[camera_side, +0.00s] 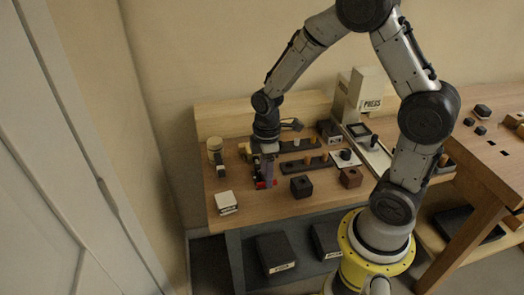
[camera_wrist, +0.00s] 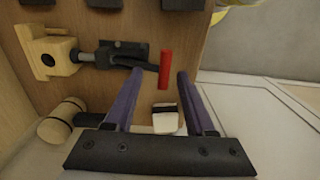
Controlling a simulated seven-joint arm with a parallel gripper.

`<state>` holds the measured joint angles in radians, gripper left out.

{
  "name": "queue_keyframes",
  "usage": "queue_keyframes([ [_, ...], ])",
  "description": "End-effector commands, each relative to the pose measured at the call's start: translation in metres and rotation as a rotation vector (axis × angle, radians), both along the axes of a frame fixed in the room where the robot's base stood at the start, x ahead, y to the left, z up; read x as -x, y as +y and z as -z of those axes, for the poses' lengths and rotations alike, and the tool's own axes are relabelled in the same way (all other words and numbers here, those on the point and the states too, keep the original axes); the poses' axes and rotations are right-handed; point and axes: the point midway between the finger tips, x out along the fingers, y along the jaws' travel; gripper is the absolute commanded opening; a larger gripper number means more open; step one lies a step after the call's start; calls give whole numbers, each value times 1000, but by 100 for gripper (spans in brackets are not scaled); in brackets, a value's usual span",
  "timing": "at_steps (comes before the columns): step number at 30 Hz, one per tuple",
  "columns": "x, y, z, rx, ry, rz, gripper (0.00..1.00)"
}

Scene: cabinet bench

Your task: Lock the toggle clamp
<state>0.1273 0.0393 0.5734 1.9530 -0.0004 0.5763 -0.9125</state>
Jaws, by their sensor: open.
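The toggle clamp (camera_wrist: 103,56) is in the wrist view, with a metal body, a dark lever arm (camera_wrist: 143,65) and a red handle (camera_wrist: 166,68). It sits beside a pale wooden block (camera_wrist: 57,54) with a dark round hole. In the side view the clamp is mostly hidden behind my gripper (camera_side: 266,182); only bits of red show low beside the fingers. My gripper (camera_wrist: 160,75) is open, with its two purple fingers apart. The red handle appears between the fingertips, nearer the right one. I cannot tell whether either finger touches it.
A mallet with a pale wooden head (camera_wrist: 63,118) lies near the left finger. A white box (camera_side: 226,203) is at the bench's front left corner. Dark blocks (camera_side: 301,186) and racks with pegs (camera_side: 304,164) stand to the right. A press (camera_side: 369,92) stands at the back.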

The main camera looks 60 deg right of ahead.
Motion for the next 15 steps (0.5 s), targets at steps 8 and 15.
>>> queue_keyframes([
  [8, -1, 0, -21, 0, -3, 0, 55],
  [15, -1, 0, -39, 1, -4, 0, 55],
])
